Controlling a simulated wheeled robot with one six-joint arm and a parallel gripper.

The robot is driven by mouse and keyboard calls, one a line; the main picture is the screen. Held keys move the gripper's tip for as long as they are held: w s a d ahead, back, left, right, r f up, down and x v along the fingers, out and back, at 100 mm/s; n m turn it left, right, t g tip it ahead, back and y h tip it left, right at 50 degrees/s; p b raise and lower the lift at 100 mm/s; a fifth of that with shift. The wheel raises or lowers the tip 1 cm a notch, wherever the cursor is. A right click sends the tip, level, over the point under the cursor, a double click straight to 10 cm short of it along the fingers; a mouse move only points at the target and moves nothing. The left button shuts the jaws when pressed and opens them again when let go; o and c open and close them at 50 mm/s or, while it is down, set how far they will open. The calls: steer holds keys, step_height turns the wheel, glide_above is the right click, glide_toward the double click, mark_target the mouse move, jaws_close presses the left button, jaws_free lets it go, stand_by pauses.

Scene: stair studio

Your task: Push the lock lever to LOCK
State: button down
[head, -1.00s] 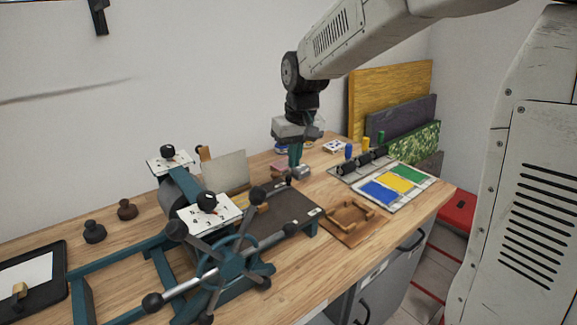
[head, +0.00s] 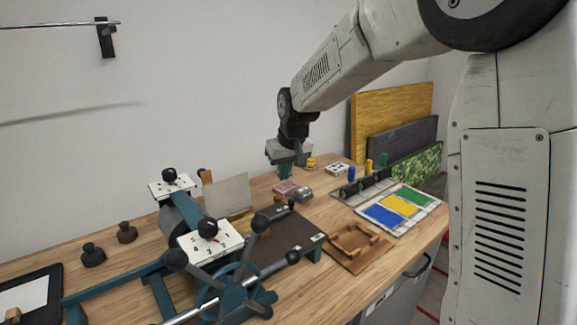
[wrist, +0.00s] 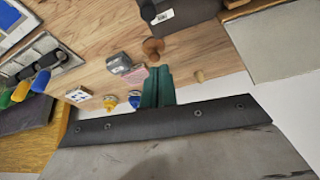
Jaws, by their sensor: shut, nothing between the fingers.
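My gripper (head: 285,172) hangs behind the far end of the press's dark bed (head: 290,238), above the table, and touches nothing that I can see. In the wrist view its two teal fingers (wrist: 157,88) are together and empty. A small dark upright piece (head: 280,201) stands at the far end of the bed, near a white label; I cannot tell whether it is the lock lever. In the wrist view the bed end (wrist: 185,12) carries a white label too small to read, and a brown wooden knob (wrist: 153,47) lies between it and my fingers.
A grey block (head: 304,195) and pink pad (head: 286,188) are close to my gripper. A wooden frame (head: 358,246) and colour tray (head: 402,207) lie to the right.

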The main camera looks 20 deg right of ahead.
steer(key=x, duration=0.5)
steer(key=shift+f, duration=0.25)
steer(key=s, duration=0.2)
steer(key=shift+s+d+r, duration=0.15)
steer(key=shift+s+d, duration=0.1)
steer(key=shift+s, duration=0.7)
steer(key=shift+d, duration=0.1)
